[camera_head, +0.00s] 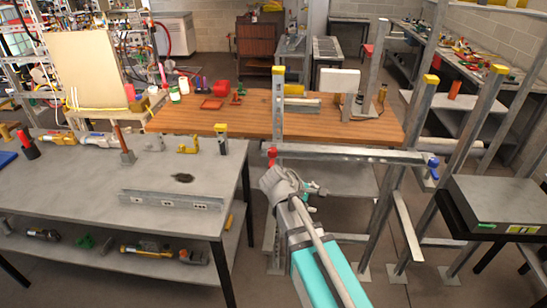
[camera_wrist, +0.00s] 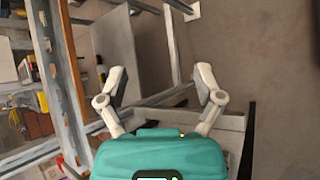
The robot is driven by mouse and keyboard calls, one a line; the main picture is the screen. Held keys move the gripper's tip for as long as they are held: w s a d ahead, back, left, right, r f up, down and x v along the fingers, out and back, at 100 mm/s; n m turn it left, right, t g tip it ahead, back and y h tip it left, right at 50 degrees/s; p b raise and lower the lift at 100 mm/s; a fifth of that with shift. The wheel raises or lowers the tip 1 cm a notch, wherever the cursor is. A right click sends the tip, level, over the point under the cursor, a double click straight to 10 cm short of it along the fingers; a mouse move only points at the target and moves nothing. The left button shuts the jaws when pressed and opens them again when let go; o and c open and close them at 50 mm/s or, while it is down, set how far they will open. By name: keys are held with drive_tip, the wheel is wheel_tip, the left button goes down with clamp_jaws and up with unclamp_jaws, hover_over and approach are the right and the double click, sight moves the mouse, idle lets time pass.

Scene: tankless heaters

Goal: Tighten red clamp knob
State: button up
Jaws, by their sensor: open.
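The red clamp knob (camera_head: 271,152) sits at the left end of a horizontal metal beam (camera_head: 345,155), beside an upright post. A blue clamp knob (camera_head: 433,162) is at the beam's right end. My gripper (camera_head: 310,190) is below the beam, to the right of and lower than the red knob, and apart from it. In the wrist view my gripper (camera_wrist: 161,78) has its two fingers spread wide with nothing between them. I cannot clearly make out the red knob in the wrist view.
A grey workbench (camera_head: 90,190) with tools stands at left. A wooden table (camera_head: 350,130) is behind the beam. Yellow-capped upright posts (camera_head: 278,105) stand around the beam. A dark-edged table (camera_head: 500,205) is at right. Floor shows between the posts.

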drive_tip(key=w+a+r+n+t+h+b, duration=0.1)
drive_tip(key=w+a+n+t, duration=0.1)
drive_tip(key=a+n, duration=0.25)
drive_tip(key=w+a+r+n+t+h+b, duration=0.1)
drive_tip(key=w+a+r+n+t+b, duration=0.15)
drive_tip(key=a, duration=0.35)
drive_tip(key=n+t+b, duration=0.2)
drive_tip(key=n+t, duration=0.3)
drive_tip(key=n, duration=0.3)
approach(269, 153)
drive_tip(key=v, duration=0.2)
drive_tip(key=shift+a+f, duration=0.1)
drive_tip(key=shift+f, duration=0.1)
drive_tip(key=shift+w, duration=0.2)
drive_tip(key=shift+r+x, duration=0.15)
drive_tip(key=shift+x, duration=3.25)
drive_tip(key=shift+r+x, duration=0.1)
drive_tip(key=shift+x, duration=3.3)
drive_tip(key=shift+s, duration=0.1)
drive_tip(key=c, duration=1)
drive_tip(key=shift+d, duration=0.35)
drive_tip(key=shift+c, duration=0.9)
drive_tip(key=shift+a+m+h, duration=0.15)
drive_tip(key=shift+m+h, duration=0.15)
